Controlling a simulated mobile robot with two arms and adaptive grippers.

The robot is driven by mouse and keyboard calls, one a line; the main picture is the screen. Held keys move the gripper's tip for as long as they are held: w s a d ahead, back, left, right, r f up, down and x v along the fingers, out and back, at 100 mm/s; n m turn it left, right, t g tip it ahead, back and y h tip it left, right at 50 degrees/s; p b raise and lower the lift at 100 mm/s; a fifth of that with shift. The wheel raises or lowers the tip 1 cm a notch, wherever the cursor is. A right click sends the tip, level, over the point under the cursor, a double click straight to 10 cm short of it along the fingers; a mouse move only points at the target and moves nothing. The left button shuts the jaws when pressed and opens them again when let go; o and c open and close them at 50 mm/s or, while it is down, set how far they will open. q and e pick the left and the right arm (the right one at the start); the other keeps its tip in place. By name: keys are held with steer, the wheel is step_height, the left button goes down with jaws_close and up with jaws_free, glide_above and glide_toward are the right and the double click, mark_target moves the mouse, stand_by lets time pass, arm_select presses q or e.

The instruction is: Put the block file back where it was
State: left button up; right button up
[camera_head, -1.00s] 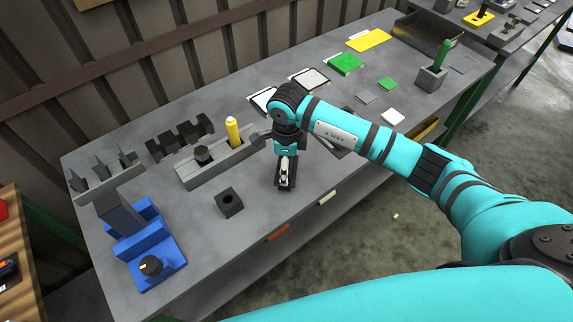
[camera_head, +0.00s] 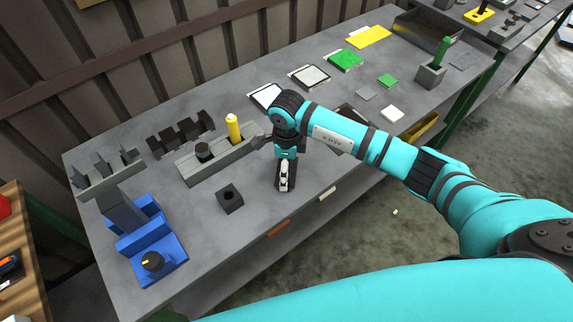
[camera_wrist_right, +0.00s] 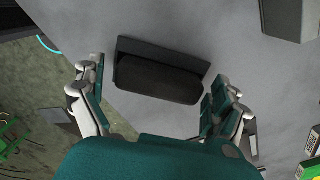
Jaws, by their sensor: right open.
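A dark block with a black, rounded front part (camera_wrist_right: 160,78) lies on the grey bench top between the fingers of my right gripper in the right wrist view. It looks like the block file. My right gripper (camera_wrist_right: 160,100) is open around it, with a gap visible on both sides. In the head view the right gripper (camera_head: 285,178) points down at the bench near its front edge, and it mostly hides the block. My left gripper is not in view.
A grey holder (camera_head: 190,172) with a yellow-handled tool (camera_head: 233,128) stands left of the gripper. A black cube with a hole (camera_head: 230,199) and a blue vise (camera_head: 150,250) are further left. Green (camera_head: 346,60) and white pieces (camera_head: 392,114) lie right.

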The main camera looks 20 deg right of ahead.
steer(key=shift+r, duration=0.35)
step_height(320, 180, up, 12)
steer(key=b, duration=0.4)
steer(key=shift+f, duration=0.25)
